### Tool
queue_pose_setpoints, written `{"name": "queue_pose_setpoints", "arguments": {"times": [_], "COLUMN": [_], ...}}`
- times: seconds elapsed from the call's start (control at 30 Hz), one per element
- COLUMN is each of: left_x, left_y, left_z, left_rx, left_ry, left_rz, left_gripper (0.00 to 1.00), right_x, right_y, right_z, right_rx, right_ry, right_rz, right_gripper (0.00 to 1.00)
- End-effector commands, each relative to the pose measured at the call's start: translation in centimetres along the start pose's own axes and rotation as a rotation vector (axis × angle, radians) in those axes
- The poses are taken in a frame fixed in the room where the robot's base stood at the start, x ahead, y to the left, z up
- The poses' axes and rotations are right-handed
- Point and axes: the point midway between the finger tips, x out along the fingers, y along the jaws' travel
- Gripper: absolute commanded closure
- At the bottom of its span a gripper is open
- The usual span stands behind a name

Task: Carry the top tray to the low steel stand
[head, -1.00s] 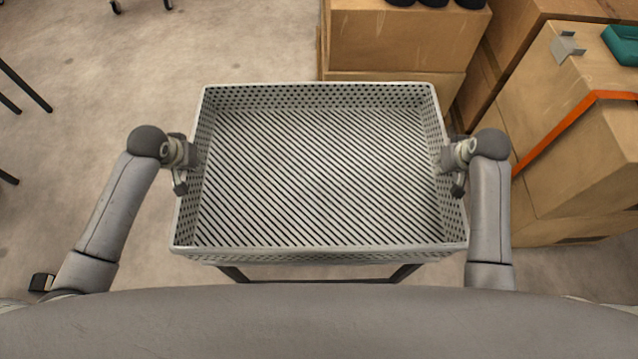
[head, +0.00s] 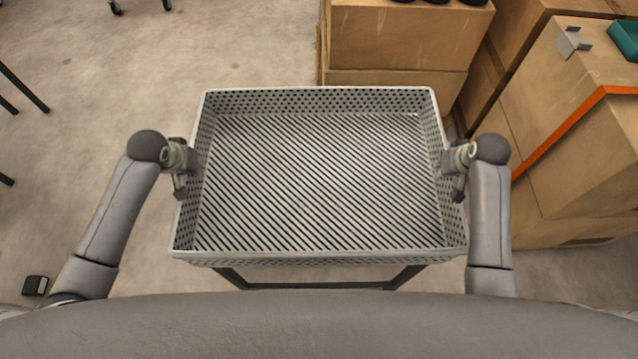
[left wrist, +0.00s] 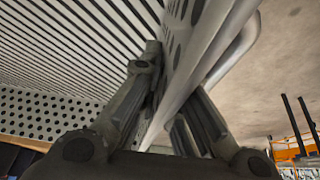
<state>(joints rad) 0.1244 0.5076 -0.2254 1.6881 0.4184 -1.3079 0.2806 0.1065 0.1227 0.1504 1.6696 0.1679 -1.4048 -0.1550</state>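The tray (head: 205,232) is a pale grey, empty basket with perforated walls and a slotted floor. It fills the middle of the head view and looks about level. My left gripper (head: 187,168) is at the middle of its left wall. In the left wrist view the fingers of my left gripper (left wrist: 168,90) straddle that wall, one on each side, below the rim (left wrist: 205,45). My right gripper (head: 454,170) is closed at the middle of the right wall; its inner finger is hard to make out. A dark frame (head: 315,286) shows below the tray's near edge; most of it is hidden.
Cardboard boxes (head: 395,45) stand beyond the tray, and more boxes (head: 570,160) with an orange edge are close on the right. A teal thing (head: 624,40) lies on top there. Dark legs (head: 25,88) show at the far left. The concrete floor at left is mostly clear.

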Motion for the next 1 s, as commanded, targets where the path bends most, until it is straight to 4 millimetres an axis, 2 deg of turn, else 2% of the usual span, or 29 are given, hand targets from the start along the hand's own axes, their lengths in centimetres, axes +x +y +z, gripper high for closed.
{"name": "queue_pose_setpoints", "arguments": {"times": [0.27, 0.3, 0.47, 0.83, 1.0], "left_x": [1.0, 1.1, 1.0, 0.7, -1.0], "left_y": [-0.1, -0.1, -0.1, 0.0, 0.0], "left_z": [0.2, 0.4, 0.4, 0.4, 0.4], "left_rx": [-0.001, -0.001, 0.000, 0.000, 0.000], "left_ry": [0.005, 0.000, 0.000, 0.000, 0.001], "left_rz": [-0.003, -0.003, -0.002, 0.000, 0.000], "left_gripper": [1.00, 0.92, 0.73, 0.73, 0.73], "right_x": [1.0, 1.1, 1.0, 1.0, 1.0], "right_y": [0.1, 0.1, 0.1, 0.0, 0.0], "right_z": [0.3, 0.4, 0.4, 0.4, 0.4], "right_rx": [0.000, 0.001, 0.000, 0.000, 0.000], "right_ry": [0.006, 0.001, 0.000, 0.000, 0.000], "right_rz": [0.003, 0.003, 0.002, 0.000, 0.000], "right_gripper": [1.00, 0.92, 0.73, 0.73, 0.73]}}
